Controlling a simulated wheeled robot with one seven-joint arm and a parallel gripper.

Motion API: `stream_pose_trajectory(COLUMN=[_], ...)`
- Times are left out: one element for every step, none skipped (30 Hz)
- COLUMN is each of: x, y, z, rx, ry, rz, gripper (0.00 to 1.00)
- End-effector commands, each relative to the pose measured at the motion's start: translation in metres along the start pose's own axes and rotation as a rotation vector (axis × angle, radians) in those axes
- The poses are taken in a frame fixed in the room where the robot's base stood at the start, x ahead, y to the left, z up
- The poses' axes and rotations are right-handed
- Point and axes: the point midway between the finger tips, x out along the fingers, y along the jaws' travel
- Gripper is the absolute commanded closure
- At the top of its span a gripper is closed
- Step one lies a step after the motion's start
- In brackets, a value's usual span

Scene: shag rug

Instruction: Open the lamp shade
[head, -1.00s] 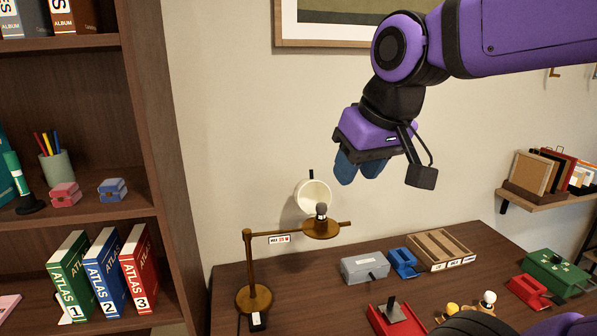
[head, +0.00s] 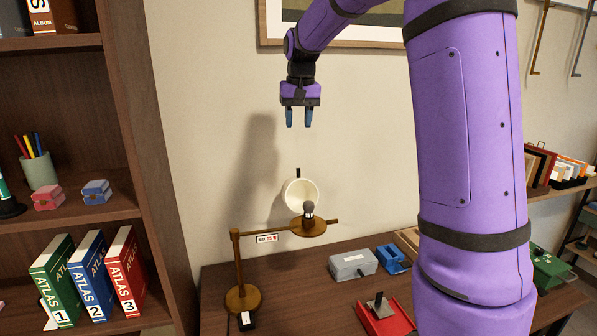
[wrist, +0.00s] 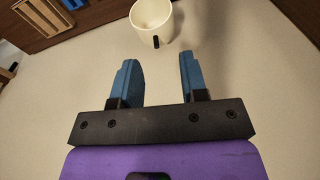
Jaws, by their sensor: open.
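The lamp (head: 239,262) stands at the left end of the desk, with a brass base, post and horizontal arm. Its cream shade (head: 294,186) is tipped back, its open side facing the head camera, behind a dark bulb (head: 308,210) on the brass dish. A small black tab (head: 298,172) sticks up from the shade's top. My gripper (head: 299,122) is open and empty, pointing down above the shade and apart from it. In the wrist view the shade (wrist: 146,24) lies beyond my blue fingers (wrist: 160,80), its black tab (wrist: 156,41) towards them.
A grey box (head: 352,264), a blue item (head: 392,258) and a red block with a lever (head: 384,314) stand on the desk right of the lamp. A bookshelf (head: 140,150) rises at left. A picture frame (head: 268,38) hangs behind my arm.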

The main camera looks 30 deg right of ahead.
Motion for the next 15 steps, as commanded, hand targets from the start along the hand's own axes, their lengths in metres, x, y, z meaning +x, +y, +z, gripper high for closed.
stream_pose_trajectory(x=[0.012,0.018,0.026,0.033,0.040,0.049,0.055,0.061,0.069,0.075,0.080,0.086,0.090,0.092,0.096], y=[0.001,0.002,0.004,0.005,0.006,0.007,0.008,0.009,0.010,0.011,0.012,0.013,0.014,0.014,0.015], z=[-0.017,-0.026,-0.037,-0.046,-0.054,-0.065,-0.072,-0.079,-0.087,-0.092,-0.098,-0.103,-0.107,-0.110,-0.113], rx=[0.015,0.023,0.035,0.043,0.051,0.062,0.069,0.076,0.084,0.090,0.095,0.101,0.104,0.107,0.110], ry=[-0.016,-0.023,-0.034,-0.042,-0.050,-0.059,-0.066,-0.072,-0.080,-0.085,-0.090,-0.095,-0.099,-0.101,-0.105], rz=[0.012,0.018,0.027,0.033,0.040,0.049,0.055,0.061,0.069,0.074,0.079,0.085,0.089,0.092,0.095], gripper=[0.60,0.60,0.60,0.60,0.60,0.60,0.60,0.60,0.60,0.60,0.60,0.60,0.60,0.60,0.60])
